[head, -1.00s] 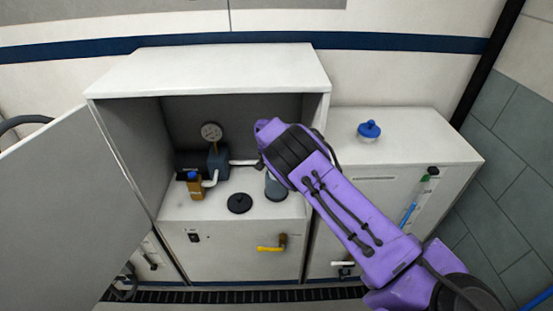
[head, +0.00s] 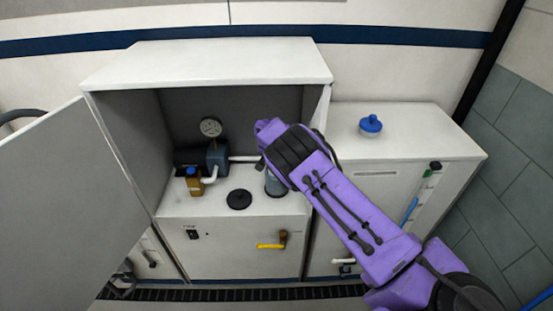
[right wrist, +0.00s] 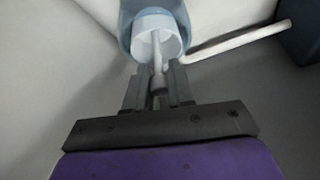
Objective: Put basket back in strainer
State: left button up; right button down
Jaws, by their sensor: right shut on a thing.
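The strainer (head: 275,186) is a blue-grey cup on the cabinet's inner shelf, partly covered by my right arm in the head view. In the right wrist view the strainer body (right wrist: 128,28) surrounds the pale basket (right wrist: 146,22), whose rim shows at its mouth. How deep the basket sits is hard to tell. My right gripper (right wrist: 158,84) is shut on the basket's thin upright handle (right wrist: 157,55). In the head view the fingers are hidden behind my purple arm. A round black lid (head: 239,199) lies on the shelf left of the strainer. My left gripper is out of view.
A pump (head: 217,158) with a gauge (head: 210,127) and a white pipe (head: 243,159) stands behind. A brown bottle (head: 195,186) is at left. The cabinet door (head: 70,200) is open on the left. A blue-topped jar (head: 370,126) stands on the right counter.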

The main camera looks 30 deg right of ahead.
jog(key=shift+f+b, duration=2.35)
jog(key=shift+f, duration=0.65)
jog(key=shift+f+b, duration=0.55)
jog(key=c, duration=0.9)
grip_release()
